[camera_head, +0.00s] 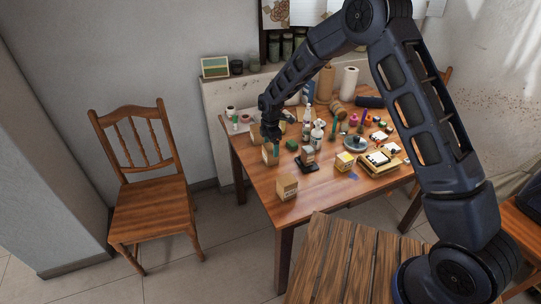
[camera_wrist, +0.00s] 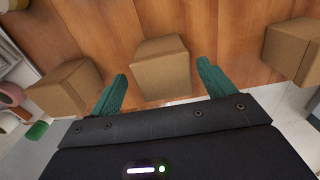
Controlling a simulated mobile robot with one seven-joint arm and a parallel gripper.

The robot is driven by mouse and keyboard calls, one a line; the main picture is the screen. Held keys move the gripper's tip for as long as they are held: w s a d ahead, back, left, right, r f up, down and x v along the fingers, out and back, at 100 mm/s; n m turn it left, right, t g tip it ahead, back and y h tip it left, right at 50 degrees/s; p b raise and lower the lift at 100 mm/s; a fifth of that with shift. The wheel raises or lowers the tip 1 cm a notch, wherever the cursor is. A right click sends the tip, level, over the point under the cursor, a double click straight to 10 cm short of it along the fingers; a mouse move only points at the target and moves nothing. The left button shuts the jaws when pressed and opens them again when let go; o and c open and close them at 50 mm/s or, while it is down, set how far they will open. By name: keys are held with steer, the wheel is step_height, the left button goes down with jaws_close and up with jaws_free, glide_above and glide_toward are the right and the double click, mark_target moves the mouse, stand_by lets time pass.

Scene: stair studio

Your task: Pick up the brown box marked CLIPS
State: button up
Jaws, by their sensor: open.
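Several brown boxes stand on the wooden table; their markings are too small to read, so I cannot tell which is marked CLIPS. In the head view, one brown box (camera_head: 269,157) is right below my gripper (camera_head: 273,146), and another (camera_head: 287,188) stands nearer the front corner. In the wrist view, my gripper (camera_wrist: 162,72) is open and empty. Its teal fingers point at the middle brown box (camera_wrist: 160,78), which lies between and just beyond the fingertips. Other brown boxes flank it at left (camera_wrist: 66,90) and right (camera_wrist: 294,50), outside the fingers.
A black stand with a small block (camera_head: 308,160) is right of my gripper. A wooden chair (camera_head: 150,200) stands left. Bare tabletop lies toward the front edge.

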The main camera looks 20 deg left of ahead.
steer(key=f, duration=0.5)
steer(key=shift+s, duration=0.2)
steer(key=c, duration=1.1)
